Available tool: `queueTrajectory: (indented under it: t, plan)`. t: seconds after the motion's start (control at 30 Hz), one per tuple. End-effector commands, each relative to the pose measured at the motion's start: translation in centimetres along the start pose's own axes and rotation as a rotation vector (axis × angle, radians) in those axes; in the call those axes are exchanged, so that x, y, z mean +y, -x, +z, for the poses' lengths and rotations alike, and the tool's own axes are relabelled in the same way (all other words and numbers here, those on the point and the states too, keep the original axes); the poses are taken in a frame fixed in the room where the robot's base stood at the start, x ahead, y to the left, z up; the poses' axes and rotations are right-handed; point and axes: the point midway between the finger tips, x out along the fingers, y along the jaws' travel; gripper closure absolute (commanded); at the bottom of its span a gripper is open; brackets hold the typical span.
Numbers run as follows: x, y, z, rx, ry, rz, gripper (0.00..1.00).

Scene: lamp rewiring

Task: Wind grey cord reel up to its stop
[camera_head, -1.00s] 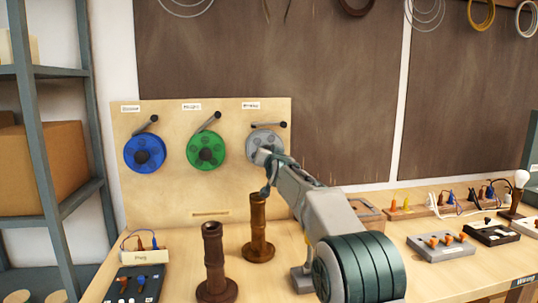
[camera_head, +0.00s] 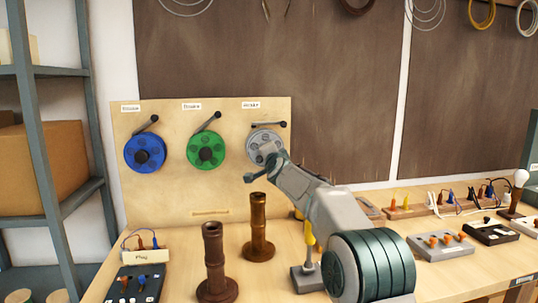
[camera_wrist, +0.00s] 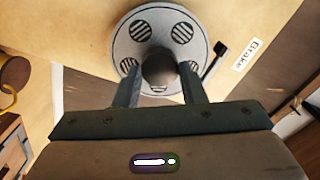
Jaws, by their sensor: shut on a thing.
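The grey cord reel (camera_head: 264,145) is mounted on the upright wooden board, the rightmost of three reels. It also fills the top of the wrist view (camera_wrist: 137,42), with round slotted holes and a dark central knob (camera_wrist: 160,68). My gripper (camera_wrist: 160,88) is shut on that knob, one finger on each side of it. In the head view my gripper (camera_head: 268,162) reaches the reel from the lower right and hides part of its lower side. A dark lever with a black end (camera_head: 283,124) lies nearly level above the reel; it also shows in the wrist view (camera_wrist: 217,56).
The blue reel (camera_head: 137,162) and green reel (camera_head: 206,136) sit left on the board (camera_head: 170,195), each with a tilted lever. Terminal blocks (camera_head: 440,246) and a bulb lie right.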

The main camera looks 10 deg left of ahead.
Motion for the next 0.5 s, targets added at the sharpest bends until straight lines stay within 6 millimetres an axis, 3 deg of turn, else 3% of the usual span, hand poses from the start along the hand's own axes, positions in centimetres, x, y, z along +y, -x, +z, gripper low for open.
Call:
queueTrajectory:
  t: [0.5]
  plan:
    - [0.19,-0.03,0.10,-0.002,-0.049,0.003,0.85]
